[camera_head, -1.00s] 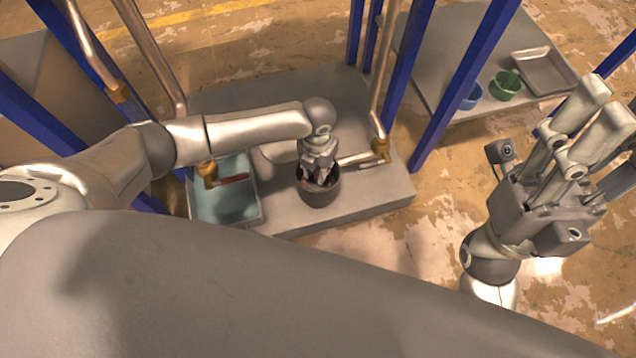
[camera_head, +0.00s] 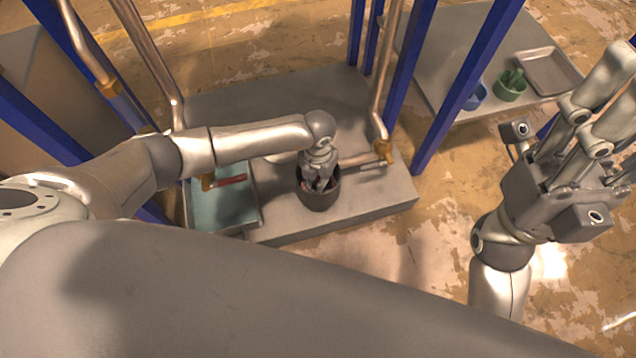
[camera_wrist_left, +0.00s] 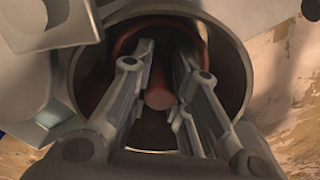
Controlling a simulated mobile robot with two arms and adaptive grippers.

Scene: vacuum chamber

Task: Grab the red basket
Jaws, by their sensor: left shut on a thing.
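A dark round pot (camera_head: 319,200) stands on the low grey bench. My left gripper (camera_head: 322,186) points down into it. In the left wrist view, my left gripper's fingers (camera_wrist_left: 160,100) reach inside the dark pot (camera_wrist_left: 232,62). A red curved thing (camera_wrist_left: 128,42), which may be the red basket, lies inside, with a reddish round part (camera_wrist_left: 159,97) between the fingers. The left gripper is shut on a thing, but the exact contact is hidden. My right gripper (camera_head: 612,120) is raised at the right, away from the pot, partly out of frame; its finger gap is unclear.
A teal-lined tray (camera_head: 256,219) and a red-handled valve (camera_head: 230,181) are left of the pot. A copper pipe with a brass fitting (camera_head: 384,150) stands right of it. Blue posts (camera_head: 440,120) rise nearby. A back table holds blue (camera_head: 476,97) and green (camera_head: 511,87) containers and a metal tray (camera_head: 550,72).

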